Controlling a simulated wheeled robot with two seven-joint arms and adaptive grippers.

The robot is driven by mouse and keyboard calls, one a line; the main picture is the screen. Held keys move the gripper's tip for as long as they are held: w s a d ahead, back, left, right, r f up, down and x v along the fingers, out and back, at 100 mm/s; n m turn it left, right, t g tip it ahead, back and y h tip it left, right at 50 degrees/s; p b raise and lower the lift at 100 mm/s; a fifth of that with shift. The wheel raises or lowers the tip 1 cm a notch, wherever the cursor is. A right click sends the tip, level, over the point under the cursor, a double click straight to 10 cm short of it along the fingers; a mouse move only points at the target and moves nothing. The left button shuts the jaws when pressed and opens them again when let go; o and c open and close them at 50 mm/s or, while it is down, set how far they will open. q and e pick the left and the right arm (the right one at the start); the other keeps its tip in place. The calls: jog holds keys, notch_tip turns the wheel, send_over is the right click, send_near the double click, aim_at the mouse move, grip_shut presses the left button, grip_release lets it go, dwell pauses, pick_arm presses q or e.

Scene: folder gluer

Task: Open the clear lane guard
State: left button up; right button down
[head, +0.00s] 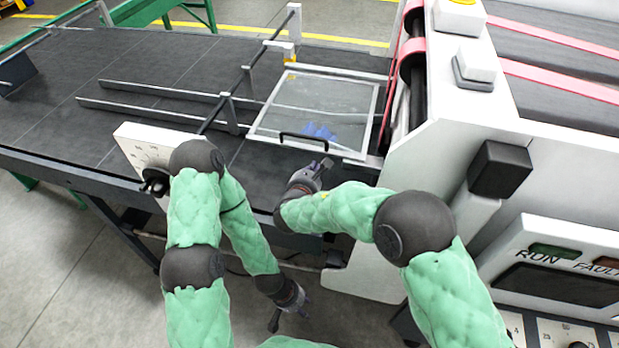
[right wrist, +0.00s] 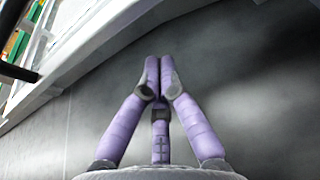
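The clear lane guard (head: 285,120), a see-through panel in a pale frame, lies down over the dark conveyor lane. Its black bar handle (head: 304,138) is on the near edge. In the right wrist view the handle (right wrist: 14,70) shows at the left, beside the pale frame (right wrist: 75,55). My right gripper (head: 324,164) is just in front of the near edge, slightly right of the handle and apart from it. Its purple fingers (right wrist: 158,66) meet at the tips with nothing between them. My left gripper (head: 289,311) hangs low in front of the machine; its finger opening is unclear.
A blue thing (head: 319,131) shows through the panel. A white dial box (head: 150,145) is at the near left and rails (head: 160,103) run along the lane. The white machine housing (head: 440,150) stands close on the right, with a black box (head: 500,169).

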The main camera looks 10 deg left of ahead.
jog(key=shift+x, duration=0.95)
pick_arm(q)
jog(key=shift+f, duration=0.25)
pick_arm(e)
jog(key=shift+s+r, duration=0.15)
jog(key=shift+r, duration=1.9)
